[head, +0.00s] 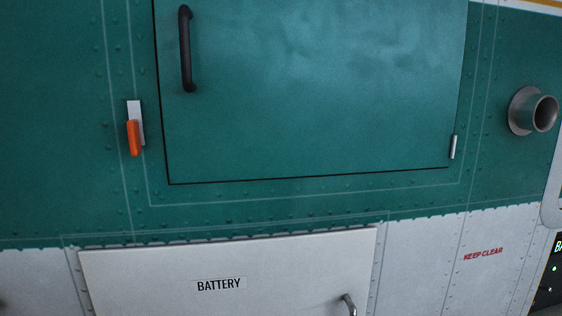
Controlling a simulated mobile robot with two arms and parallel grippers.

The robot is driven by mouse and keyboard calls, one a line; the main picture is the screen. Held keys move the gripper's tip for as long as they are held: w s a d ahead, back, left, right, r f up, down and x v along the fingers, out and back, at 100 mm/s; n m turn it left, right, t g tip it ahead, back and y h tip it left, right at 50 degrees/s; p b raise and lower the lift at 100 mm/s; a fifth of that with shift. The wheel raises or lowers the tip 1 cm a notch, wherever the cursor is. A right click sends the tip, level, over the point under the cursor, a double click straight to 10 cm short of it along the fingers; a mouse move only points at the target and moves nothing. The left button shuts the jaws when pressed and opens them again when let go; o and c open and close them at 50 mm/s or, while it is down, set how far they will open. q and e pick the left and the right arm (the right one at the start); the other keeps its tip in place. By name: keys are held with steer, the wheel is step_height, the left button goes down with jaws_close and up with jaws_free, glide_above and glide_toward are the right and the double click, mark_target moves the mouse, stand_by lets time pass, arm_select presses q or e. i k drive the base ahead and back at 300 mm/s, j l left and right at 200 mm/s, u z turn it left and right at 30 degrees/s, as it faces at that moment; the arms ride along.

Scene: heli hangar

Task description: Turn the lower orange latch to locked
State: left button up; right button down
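One orange latch (134,138) shows in the head view, left of the green panel door. It sits on a light grey backing plate (136,108) on the green skin. Its orange handle hangs almost straight down, beside the door's edge and not across it. No second orange latch is in view. Neither of my grippers is in view.
The green door (320,90) carries a black handle (186,48) and a small hinge (453,147). A round pipe (534,112) sticks out at right. A white BATTERY hatch (220,262) with a metal handle (348,304) is below. KEEP CLEAR lettering (483,254) is at lower right.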

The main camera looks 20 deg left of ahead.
mark_target(135, 128)
steer(key=j+u, duration=0.2)
steer(key=u, duration=0.25)
steer(key=k+j+u, duration=0.1)
steer(key=u, duration=0.35)
steer(key=j, duration=0.1)
